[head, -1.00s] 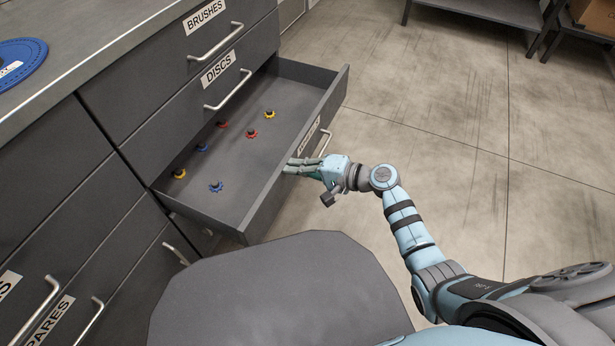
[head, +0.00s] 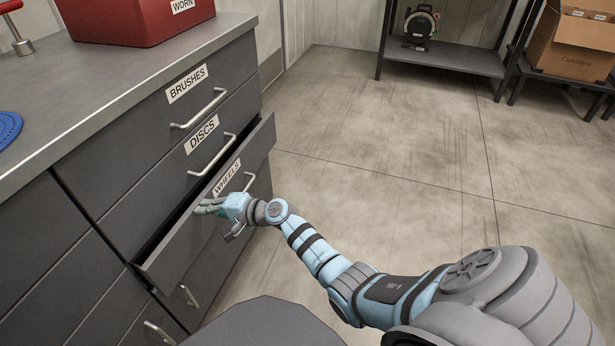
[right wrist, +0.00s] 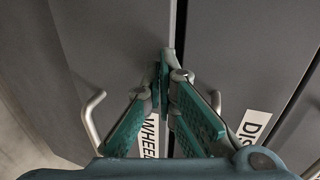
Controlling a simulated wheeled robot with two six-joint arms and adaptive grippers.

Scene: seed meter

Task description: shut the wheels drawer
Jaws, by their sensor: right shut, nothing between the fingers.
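The wheels drawer (head: 258,150), dark grey with a WHEELS label and a bar handle (head: 250,181), stands out a little from the cabinet. A narrow dark gap shows behind its front, and its inside is hidden. My right gripper (head: 203,207) is shut and empty, with its fingertips at the drawer front, left of the label and handle. In the right wrist view the closed fingertips (right wrist: 165,68) are at the drawer's edge, beside the WHEELS label (right wrist: 150,136); whether they touch cannot be told. My left gripper is not in view.
Above are the shut discs drawer (head: 229,115) and brushes drawer (head: 218,82). A red bin (head: 125,25) and a blue disc (head: 8,128) are on the worktop. The floor (head: 400,150) right of the cabinet is clear. A shelf rack (head: 450,60) stands at the back.

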